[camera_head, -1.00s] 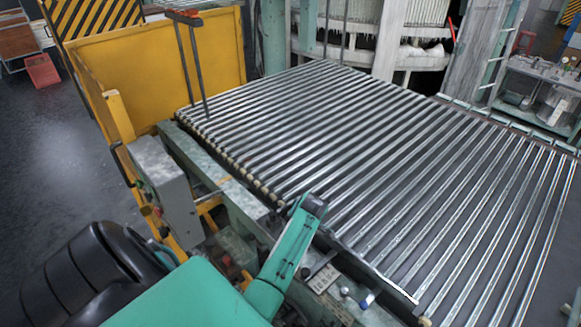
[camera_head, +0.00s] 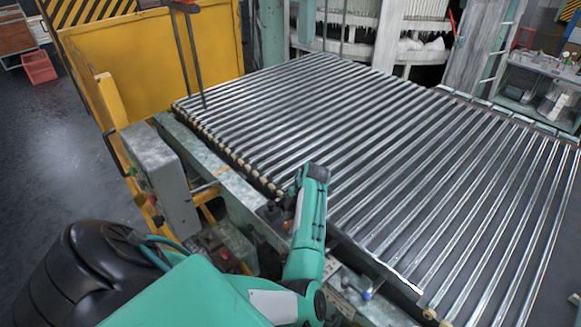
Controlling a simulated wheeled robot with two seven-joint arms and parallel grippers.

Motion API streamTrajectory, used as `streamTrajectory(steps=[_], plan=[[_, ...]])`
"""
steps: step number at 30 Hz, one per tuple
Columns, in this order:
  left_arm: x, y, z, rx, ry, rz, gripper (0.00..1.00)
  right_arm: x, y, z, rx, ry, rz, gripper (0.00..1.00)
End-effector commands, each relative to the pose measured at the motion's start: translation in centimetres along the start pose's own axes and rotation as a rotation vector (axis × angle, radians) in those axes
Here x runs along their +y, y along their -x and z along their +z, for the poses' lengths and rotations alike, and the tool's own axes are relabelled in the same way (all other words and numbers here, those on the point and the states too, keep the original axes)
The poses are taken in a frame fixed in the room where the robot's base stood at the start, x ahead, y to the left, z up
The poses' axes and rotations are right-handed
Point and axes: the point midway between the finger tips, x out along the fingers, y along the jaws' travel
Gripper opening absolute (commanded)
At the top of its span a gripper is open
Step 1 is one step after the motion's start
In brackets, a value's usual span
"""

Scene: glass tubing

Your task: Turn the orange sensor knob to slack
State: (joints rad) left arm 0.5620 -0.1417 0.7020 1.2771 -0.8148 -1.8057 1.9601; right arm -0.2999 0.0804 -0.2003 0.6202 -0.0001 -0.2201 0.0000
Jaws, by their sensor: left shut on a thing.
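My left arm comes in from the bottom left, and its teal wrist bends down at the near edge of the roller bed. My left gripper (camera_head: 275,212) is a small dark shape beside the wrist, low at the rail. It is shut on the orange sensor knob (camera_head: 288,225), which shows as a small orange patch partly covered by the gripper and wrist. The fingertips are too small to see clearly, and the knob's angle cannot be read. My right gripper is out of view.
A roller conveyor (camera_head: 400,180) fills the middle and right. A grey control box (camera_head: 160,185) stands at the left before a yellow panel (camera_head: 150,65). A blue-tipped part (camera_head: 366,295) sits on the near rail.

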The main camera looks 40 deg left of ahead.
Motion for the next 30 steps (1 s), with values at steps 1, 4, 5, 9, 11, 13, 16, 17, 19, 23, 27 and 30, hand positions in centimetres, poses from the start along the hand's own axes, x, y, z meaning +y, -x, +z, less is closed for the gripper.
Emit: streamTrajectory(steps=[1, 4, 5, 9, 11, 13, 16, 17, 19, 23, 27, 30], plan=[[0.1, -0.2, 0.2, -0.003, 0.042, -0.018, 0.11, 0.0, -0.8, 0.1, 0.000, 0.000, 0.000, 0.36], [0.2, -0.2, 0.2, -0.003, 0.126, -0.052, 0.11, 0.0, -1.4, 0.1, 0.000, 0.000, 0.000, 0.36], [0.2, -0.2, 0.2, -0.003, 0.151, -0.062, 0.11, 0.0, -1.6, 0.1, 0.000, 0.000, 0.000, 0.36], [0.3, -0.2, 0.1, -0.002, 0.255, -0.105, 0.11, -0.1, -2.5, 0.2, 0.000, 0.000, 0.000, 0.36], [0.3, -0.2, 0.1, -0.002, 0.294, -0.122, 0.11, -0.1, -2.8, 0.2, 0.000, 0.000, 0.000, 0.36], [0.3, -0.1, 0.1, -0.002, 0.335, -0.139, 0.11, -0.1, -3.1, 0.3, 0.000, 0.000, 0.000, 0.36], [0.3, -0.1, 0.0, -0.001, 0.385, -0.158, 0.11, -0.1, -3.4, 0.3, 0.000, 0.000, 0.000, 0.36], [0.3, -0.1, 0.0, -0.001, 0.398, -0.164, 0.11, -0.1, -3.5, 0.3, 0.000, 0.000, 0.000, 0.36], [0.3, -0.1, 0.0, -0.001, 0.423, -0.175, 0.11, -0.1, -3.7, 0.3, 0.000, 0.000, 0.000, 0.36], [0.3, 0.0, -0.1, -0.001, 0.456, -0.188, 0.11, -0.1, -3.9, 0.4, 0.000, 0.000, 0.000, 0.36], [0.3, 0.0, -0.1, -0.001, 0.475, -0.196, 0.11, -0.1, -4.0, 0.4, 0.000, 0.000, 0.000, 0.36], [0.3, 0.0, -0.1, -0.001, 0.479, -0.198, 0.11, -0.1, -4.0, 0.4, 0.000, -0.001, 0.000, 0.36]])
